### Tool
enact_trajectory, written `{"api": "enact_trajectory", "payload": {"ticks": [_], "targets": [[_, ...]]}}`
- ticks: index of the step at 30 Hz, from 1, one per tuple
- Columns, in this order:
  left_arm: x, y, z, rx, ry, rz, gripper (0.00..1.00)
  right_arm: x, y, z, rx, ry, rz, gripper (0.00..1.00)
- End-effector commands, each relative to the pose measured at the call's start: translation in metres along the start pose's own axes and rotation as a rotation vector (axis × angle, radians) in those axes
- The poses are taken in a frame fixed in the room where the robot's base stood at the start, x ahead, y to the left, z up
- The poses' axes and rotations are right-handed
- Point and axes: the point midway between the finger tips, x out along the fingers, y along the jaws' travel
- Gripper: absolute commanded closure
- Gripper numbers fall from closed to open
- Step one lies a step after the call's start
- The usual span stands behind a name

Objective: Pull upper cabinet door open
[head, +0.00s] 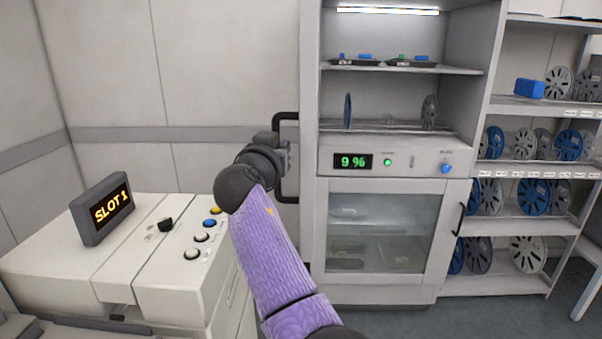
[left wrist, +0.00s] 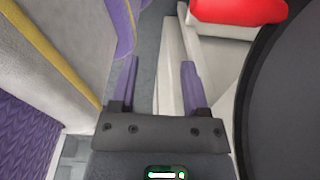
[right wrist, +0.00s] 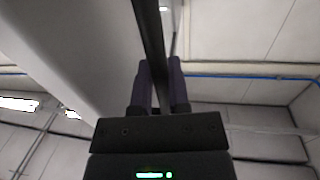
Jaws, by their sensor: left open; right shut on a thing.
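The upper cabinet door (head: 308,90) stands swung open at the left side of the cabinet, seen nearly edge-on, and the lit shelves inside are exposed. Its black bar handle (head: 287,116) is on the face turned left. My right gripper (head: 285,155) is at the handle, partly hidden by my own wrist. In the right wrist view the fingers (right wrist: 159,68) are closed around the dark handle bar (right wrist: 150,25). My left gripper (left wrist: 160,85) is outside the head view. Its two purple fingers are apart with nothing between them.
A white console (head: 120,260) with a "SLOT 1" display (head: 103,208) stands at the left. The lower glass door (head: 380,232) is shut, below a panel reading 9 %. A reel rack (head: 530,180) stands at the right. A red object (left wrist: 238,10) is near my left gripper.

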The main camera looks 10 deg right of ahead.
Motion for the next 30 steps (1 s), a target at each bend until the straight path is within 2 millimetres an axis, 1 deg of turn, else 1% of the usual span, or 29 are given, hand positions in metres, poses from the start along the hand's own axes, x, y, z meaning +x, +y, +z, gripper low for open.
{"api": "enact_trajectory", "payload": {"ticks": [1,6,20,21,23,24,25,30], "targets": [[0.008,0.0005,0.0011,0.0,-0.002,0.0,0.41,-0.0003,-0.0025,0.0074,-0.004,-0.005,0.009,1.0],[0.0143,0.0016,0.0016,0.0,-0.003,0.002,0.41,-0.003,-0.0071,0.0045,-0.007,0.008,0.033,1.0],[0.0148,0.0096,-0.0011,-0.004,0.003,0.015,0.41,-0.0042,-0.0085,0.0034,-0.009,0.009,0.039,1.0],[0.0148,0.0096,-0.0012,-0.004,0.003,0.015,0.41,-0.0041,-0.0085,0.0032,-0.009,0.01,0.039,0.71],[0.0148,0.0096,-0.0011,-0.004,0.003,0.015,0.41,-0.0042,-0.0085,0.0027,-0.009,0.011,0.039,0.59],[0.0147,0.0095,-0.0011,-0.004,0.003,0.015,0.41,-0.0042,-0.0084,0.0024,-0.008,0.011,0.039,0.5],[0.0147,0.0095,-0.0011,-0.004,0.003,0.015,0.41,-0.0042,-0.0084,0.0022,-0.008,0.012,0.039,0.47],[0.0146,0.0072,-0.0004,-0.002,0.002,0.011,0.41,-0.0042,-0.0084,0.0012,-0.008,0.014,0.038,0.47]]}}
